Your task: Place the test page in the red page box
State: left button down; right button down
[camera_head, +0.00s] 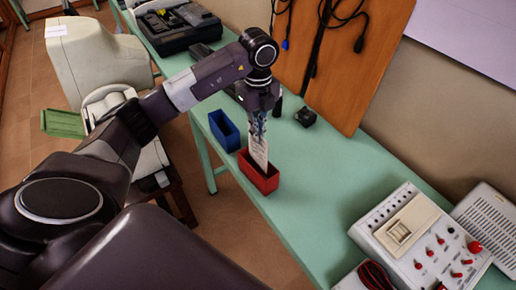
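The test page (259,151) is a small white sheet with print on it. It hangs upright below my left gripper (257,125), which points down and appears closed on its top edge. The page's lower end is over the red page box (262,183), and its bottom edge seems to be inside the opening. The red box stands open-topped near the front edge of the green table. I cannot tell whether the page touches the box's floor. My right gripper is not in view.
A blue box (224,131) stands just behind and left of the red one. A small black object (306,117) lies to the right. A white control panel (420,238) with red knobs is at the lower right. A wooden board (345,65) with hanging cables leans on the wall. The table between is clear.

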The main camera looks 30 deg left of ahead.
aim_at(258, 151)
pick_arm(q)
notch_tip(258, 151, down, 8)
jog(key=shift+r+p, duration=0.15)
jog(key=shift+p, duration=0.7)
jog(key=c, duration=2.6)
grip_release()
jog(key=shift+c, duration=0.2)
jog(key=o, duration=0.5)
